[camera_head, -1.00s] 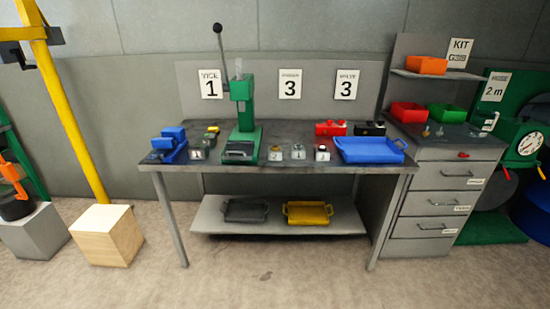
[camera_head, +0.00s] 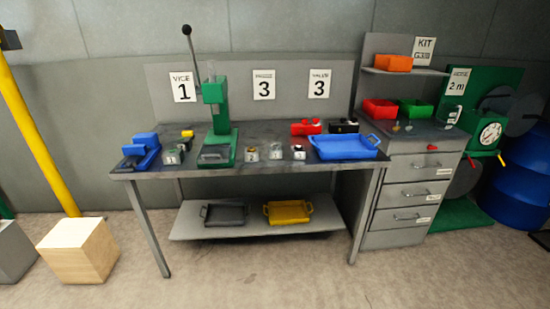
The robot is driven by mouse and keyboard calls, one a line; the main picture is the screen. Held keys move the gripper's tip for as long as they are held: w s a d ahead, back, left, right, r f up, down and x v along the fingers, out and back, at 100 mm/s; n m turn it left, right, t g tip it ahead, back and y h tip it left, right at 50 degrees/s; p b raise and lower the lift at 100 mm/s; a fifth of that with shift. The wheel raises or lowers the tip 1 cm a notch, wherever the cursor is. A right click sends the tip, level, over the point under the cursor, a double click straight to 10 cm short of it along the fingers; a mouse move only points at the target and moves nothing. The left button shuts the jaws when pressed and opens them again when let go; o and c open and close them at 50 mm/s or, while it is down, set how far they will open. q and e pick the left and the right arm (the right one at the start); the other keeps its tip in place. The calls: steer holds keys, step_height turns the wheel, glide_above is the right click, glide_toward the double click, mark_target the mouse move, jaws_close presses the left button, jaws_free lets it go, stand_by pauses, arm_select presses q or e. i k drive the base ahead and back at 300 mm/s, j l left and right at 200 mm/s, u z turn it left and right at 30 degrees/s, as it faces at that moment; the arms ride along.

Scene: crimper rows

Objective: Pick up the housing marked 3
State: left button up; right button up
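Several small grey blocks with white number tags stand along the front of the workbench (camera_head: 215,173). One block (camera_head: 172,156) is left of the green press, and three more, a left one (camera_head: 252,155), a middle one (camera_head: 275,153) and a right one (camera_head: 298,153), stand right of it. The left one of these three seems to read 2; the other tags are too small to read surely. I cannot tell which block is the housing marked 3. Neither of my grippers is in view.
The green press (camera_head: 218,125), blue vice (camera_head: 140,150), blue tray (camera_head: 345,147) and red box (camera_head: 305,128) stand on the bench. Grey and yellow trays lie on its lower shelf (camera_head: 250,225). A drawer cabinet (camera_head: 405,190) adjoins at right. A wooden block (camera_head: 80,250) is at left. Floor in front is clear.

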mark_target(296, 155)
steer(key=i+u, duration=0.15)
steer(key=i, duration=0.9)
steer(key=i+l+u, duration=0.15)
steer(key=i, duration=0.85)
